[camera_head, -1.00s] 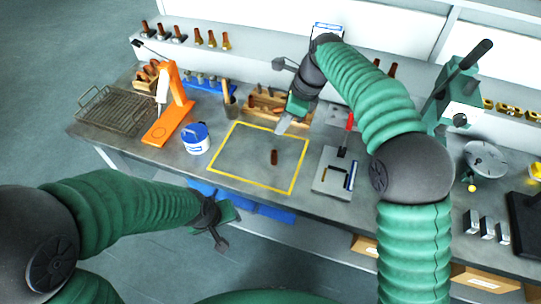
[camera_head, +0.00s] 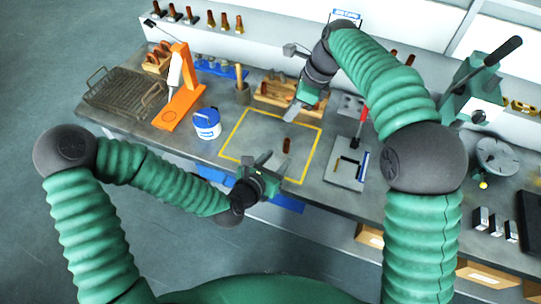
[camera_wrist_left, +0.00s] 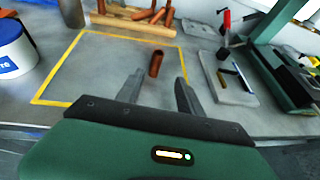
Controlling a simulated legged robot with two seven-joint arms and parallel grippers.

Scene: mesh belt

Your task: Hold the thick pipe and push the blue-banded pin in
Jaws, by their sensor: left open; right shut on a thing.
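The thick pipe (camera_head: 287,145) is a short brown tube. It stands inside the yellow outline (camera_head: 233,130) on the bench. My left gripper (camera_head: 268,160) is open at the outline's front edge, close to the pipe and apart from it. In the left wrist view the pipe (camera_wrist_left: 156,63) shows just beyond and between the two open fingertips (camera_wrist_left: 157,82). My right gripper (camera_head: 293,112) is shut, pointing down over the outline's back edge, behind the pipe. What it holds is too small to make out. I cannot pick out the blue-banded pin.
A blue-and-white tub (camera_head: 206,124) stands left of the outline, with an orange stand (camera_head: 183,90) and wire mesh tray (camera_head: 110,95) beyond. A wooden rack (camera_head: 278,98) is behind. A grey plate (camera_head: 345,173) with a red-handled tool lies right. A green press (camera_head: 470,95) stands far right.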

